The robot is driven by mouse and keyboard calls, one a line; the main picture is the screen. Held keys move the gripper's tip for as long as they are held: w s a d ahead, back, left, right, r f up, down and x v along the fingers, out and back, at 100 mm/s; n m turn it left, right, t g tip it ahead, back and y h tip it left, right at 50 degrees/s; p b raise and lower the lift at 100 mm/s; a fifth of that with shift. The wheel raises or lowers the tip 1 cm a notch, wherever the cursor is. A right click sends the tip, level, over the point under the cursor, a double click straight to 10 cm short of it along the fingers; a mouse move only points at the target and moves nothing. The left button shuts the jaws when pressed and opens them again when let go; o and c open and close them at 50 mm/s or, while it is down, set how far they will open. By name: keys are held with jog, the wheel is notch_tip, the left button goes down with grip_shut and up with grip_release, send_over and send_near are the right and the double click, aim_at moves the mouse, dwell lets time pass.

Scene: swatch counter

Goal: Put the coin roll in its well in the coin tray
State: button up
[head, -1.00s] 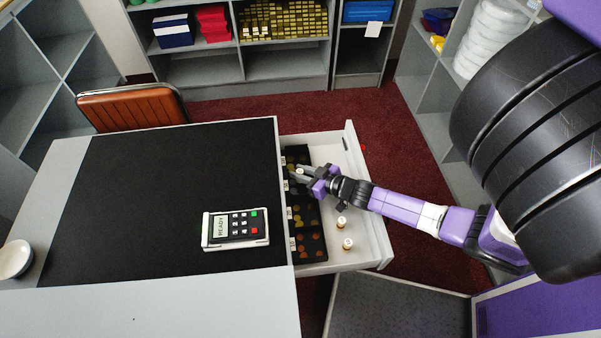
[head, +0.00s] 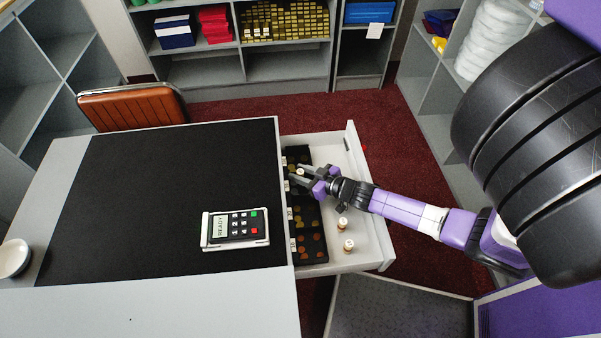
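The black coin tray (head: 312,254) lies along the left side of the open white drawer, with loose coins in its near wells and white labels along its left edge. My gripper (head: 297,177) is over the far half of the tray, its fingers pointing left. A small white-topped coin roll (head: 300,172) shows at the fingers. It looks to be between them, but at this size I cannot tell whether they grip it or whether it touches the tray. The gripper hides part of the wells under it.
Two more coin rolls stand on the drawer floor right of the tray, one farther (head: 342,224) and one nearer (head: 348,246). The open drawer (head: 374,235) has raised walls. A card terminal (head: 235,229) lies on the black counter mat (head: 170,190), left of the drawer.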

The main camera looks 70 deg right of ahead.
jog(key=shift+s+a+f, duration=0.15)
jog(key=shift+s+f, duration=0.15)
jog(key=shift+f, duration=0.4)
jog(key=shift+r+p, duration=0.2)
jog(key=shift+p, duration=0.1)
jog(key=v, duration=0.4)
jog(key=r+v, duration=0.1)
jog(key=v, duration=0.2)
jog(key=shift+s+r+p, duration=0.1)
jog(key=shift+r+p, duration=0.15)
jog(key=shift+p, duration=0.1)
